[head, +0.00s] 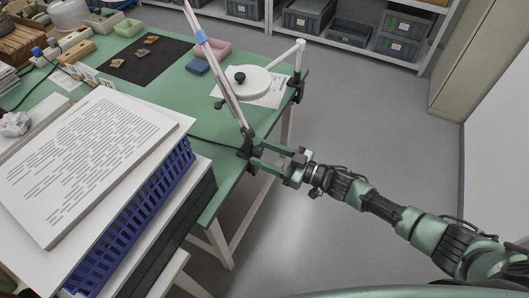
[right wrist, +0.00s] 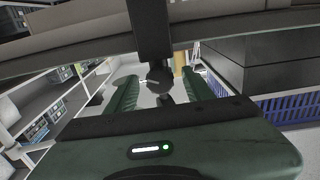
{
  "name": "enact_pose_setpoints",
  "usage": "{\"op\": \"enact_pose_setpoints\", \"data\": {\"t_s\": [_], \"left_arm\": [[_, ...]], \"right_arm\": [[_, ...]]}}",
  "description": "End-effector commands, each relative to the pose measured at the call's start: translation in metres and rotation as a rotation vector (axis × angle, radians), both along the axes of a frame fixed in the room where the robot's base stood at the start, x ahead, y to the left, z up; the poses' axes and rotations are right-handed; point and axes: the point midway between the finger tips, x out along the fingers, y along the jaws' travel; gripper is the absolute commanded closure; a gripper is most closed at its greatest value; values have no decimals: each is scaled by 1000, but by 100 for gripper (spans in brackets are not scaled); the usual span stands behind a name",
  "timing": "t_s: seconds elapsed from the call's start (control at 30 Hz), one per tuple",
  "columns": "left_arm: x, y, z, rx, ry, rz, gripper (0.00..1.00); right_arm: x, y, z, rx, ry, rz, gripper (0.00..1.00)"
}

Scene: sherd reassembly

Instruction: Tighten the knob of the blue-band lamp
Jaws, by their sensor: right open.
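The blue-band lamp (head: 221,75) is a thin pale arm with a blue band (head: 204,51) near its top, rising at a tilt from a black clamp (head: 247,150) on the green table's edge. My right gripper (head: 257,157) is open at this clamp, its green fingers pointing at it from the floor side. In the right wrist view a dark round knob (right wrist: 160,79) hangs on a black post between the two open fingers (right wrist: 160,92). I cannot tell whether the fingers touch it. My left gripper is not in view.
A second, white lamp (head: 289,54) is clamped at the table's far corner (head: 295,90), with a white disc (head: 245,82) beside it. A stack of printed paper (head: 92,165) and a blue basket (head: 135,225) stand at front left. The floor (head: 370,135) on the right is clear.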

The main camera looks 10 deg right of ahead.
Motion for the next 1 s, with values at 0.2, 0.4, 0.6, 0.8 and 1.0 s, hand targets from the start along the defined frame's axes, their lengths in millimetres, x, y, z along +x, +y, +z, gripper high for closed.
{"op": "enact_pose_setpoints", "data": {"t_s": [0.2,0.4,0.6,0.8,1.0], "left_arm": [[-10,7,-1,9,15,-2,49],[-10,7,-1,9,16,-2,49],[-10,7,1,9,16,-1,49],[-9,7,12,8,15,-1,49],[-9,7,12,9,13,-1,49]], "right_arm": [[2,3,0,-1,1,-1,48],[2,2,0,-1,1,-1,78],[2,2,0,7,11,-1,100],[2,2,1,124,175,-2,100],[2,2,-1,146,204,-2,100]]}}
